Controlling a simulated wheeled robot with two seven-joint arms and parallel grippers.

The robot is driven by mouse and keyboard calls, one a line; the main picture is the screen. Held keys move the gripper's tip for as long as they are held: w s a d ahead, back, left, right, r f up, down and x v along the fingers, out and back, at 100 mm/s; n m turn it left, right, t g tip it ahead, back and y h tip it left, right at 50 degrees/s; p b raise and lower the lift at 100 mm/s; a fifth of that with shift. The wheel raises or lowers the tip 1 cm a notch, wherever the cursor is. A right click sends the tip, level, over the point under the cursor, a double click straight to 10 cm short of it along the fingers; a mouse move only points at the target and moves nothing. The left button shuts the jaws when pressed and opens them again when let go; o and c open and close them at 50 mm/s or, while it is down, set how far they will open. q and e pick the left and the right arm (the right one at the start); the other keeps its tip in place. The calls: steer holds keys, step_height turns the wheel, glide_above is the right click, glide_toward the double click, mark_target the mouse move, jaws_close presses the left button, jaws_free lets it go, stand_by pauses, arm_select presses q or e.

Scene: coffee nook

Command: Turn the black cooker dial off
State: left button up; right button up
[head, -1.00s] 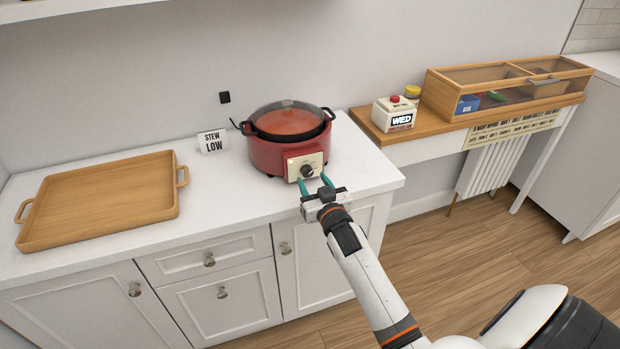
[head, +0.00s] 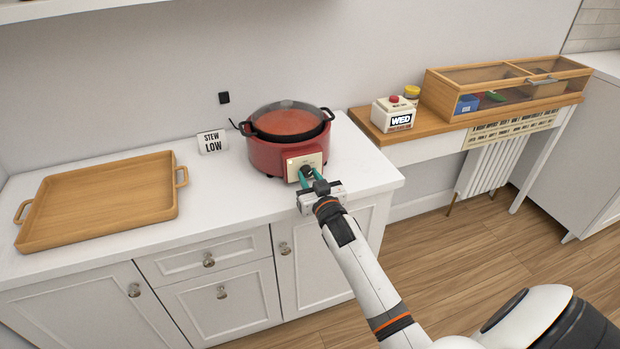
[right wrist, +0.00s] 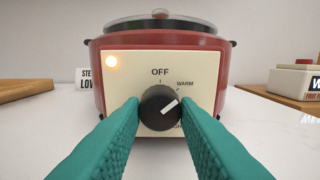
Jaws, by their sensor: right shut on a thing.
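The red cooker (head: 275,155) stands on the white counter with its glass lid on and red contents showing through. Its black dial (head: 306,170) is on the cream front panel. In the right wrist view the dial (right wrist: 158,108) has a white pointer aimed up and right, near WARM; OFF is at the top. My right gripper (head: 306,178) is shut on the dial, with a teal finger on each side. My left gripper is not in view.
A sign reading STEW LOW (head: 212,142) stands left of the cooker. A wooden tray (head: 105,200) lies on the counter's left part. A white box marked WED (head: 397,112) stands on the wooden shelf at right.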

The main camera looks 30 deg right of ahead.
steer(key=shift+n, duration=0.3)
steer(key=n+p, duration=0.1)
steer(key=n, duration=0.2)
steer(key=shift+n+p, duration=0.3)
steer(key=n, duration=0.5)
steer(key=shift+n+p, duration=0.3)
steer(key=shift+p, duration=0.05)
steer(key=o, duration=1)
steer(key=shift+c, duration=0.2)
steer(key=shift+s, duration=0.1)
steer(key=v, duration=1.2)
steer(key=shift+b, duration=0.3)
